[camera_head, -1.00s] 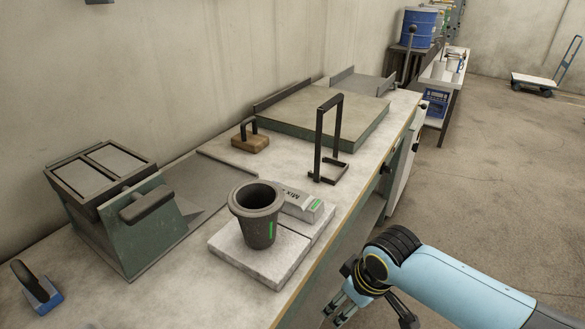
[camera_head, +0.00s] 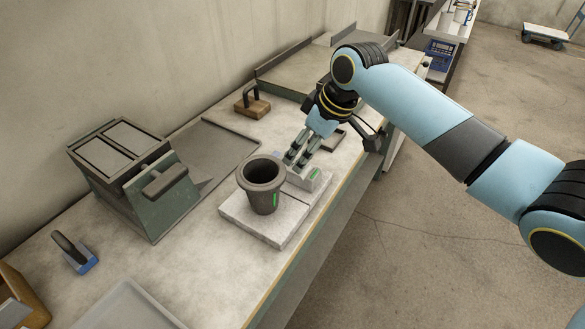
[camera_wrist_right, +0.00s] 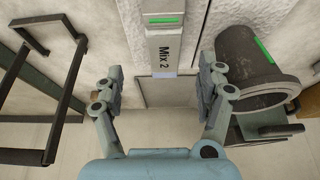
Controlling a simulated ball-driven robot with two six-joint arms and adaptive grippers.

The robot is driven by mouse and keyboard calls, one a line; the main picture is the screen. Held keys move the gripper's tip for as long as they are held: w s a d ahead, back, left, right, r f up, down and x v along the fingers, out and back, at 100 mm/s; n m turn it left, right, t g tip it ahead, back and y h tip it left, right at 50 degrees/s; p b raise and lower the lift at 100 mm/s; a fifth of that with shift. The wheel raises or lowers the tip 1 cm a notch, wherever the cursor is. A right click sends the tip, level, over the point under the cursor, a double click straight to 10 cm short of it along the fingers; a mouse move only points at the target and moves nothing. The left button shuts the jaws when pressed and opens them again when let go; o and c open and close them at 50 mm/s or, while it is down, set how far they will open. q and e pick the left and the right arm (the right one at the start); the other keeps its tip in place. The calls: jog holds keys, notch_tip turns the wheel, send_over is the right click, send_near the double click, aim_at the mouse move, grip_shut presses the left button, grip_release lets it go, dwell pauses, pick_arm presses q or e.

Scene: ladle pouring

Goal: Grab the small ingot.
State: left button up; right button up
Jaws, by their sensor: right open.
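The small ingot (camera_head: 312,180) is a light grey bar with a green mark, lying behind and right of the dark crucible (camera_head: 258,198). In the right wrist view, the ingot (camera_wrist_right: 163,45) reads "Mix 2" and points end-on towards my gripper. My right gripper (camera_head: 297,161) is over the far end of the ingot, partly hiding it. In the right wrist view, the gripper's (camera_wrist_right: 163,85) two fingers are apart, one on each side of the ingot's line, with nothing held. My left gripper is not in view.
The crucible stands close beside the ingot on a pale slab (camera_head: 242,218); it also shows in the right wrist view (camera_wrist_right: 245,75). A black metal frame (camera_wrist_right: 72,85) stands on the other side. A green-sided box (camera_head: 165,207) is at the left. The bench front is clear.

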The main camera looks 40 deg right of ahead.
aim_at(293, 165)
jog(key=x, duration=0.6)
jog(key=shift+w+a+p, duration=0.1)
jog(key=shift+a+p, duration=0.2)
jog(key=shift+a, duration=0.05)
jog(key=shift+r, duration=0.1)
grip_shut()
